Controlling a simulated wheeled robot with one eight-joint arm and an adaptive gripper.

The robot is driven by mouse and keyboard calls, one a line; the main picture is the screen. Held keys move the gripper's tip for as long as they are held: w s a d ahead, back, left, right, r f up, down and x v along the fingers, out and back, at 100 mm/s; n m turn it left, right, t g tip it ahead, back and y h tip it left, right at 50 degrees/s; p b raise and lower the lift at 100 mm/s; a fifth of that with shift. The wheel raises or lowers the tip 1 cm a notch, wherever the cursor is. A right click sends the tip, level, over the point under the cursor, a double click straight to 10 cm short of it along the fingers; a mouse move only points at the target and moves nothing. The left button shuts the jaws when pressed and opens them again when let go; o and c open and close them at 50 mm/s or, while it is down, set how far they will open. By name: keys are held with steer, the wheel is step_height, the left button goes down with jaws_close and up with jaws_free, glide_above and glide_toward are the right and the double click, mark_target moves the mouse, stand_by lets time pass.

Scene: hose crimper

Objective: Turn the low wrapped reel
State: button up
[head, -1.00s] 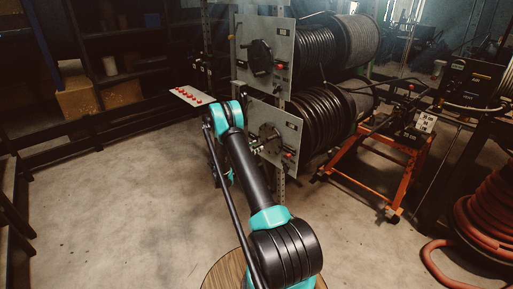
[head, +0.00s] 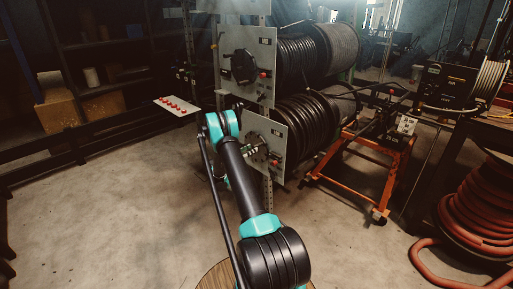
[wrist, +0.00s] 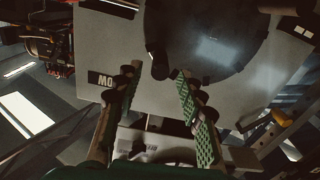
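The low wrapped reel (head: 308,122), wound with black hose, sits behind a grey square plate (head: 278,167). In the head view my arm reaches to this plate, and its links largely hide my gripper. In the wrist view my gripper (wrist: 157,82) is open, its two green-padded fingers apart. They point at a dark round disc (wrist: 215,45) on a grey plate (wrist: 110,32). A short dark peg (wrist: 158,68) at the disc's edge shows between the fingertips. I cannot tell whether either finger touches it.
A second wrapped reel (head: 300,55) with a black hub disc (head: 243,67) is directly above. An orange cart (head: 352,189) stands close at right, and a red hose coil (head: 482,213) is farther right. A pale tray with red pieces (head: 176,105) is at left. Floor at left is clear.

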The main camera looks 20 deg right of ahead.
mark_target(257, 146)
steer(key=shift+x, duration=2.65)
steer(key=shift+c, duration=0.4)
jaws_close()
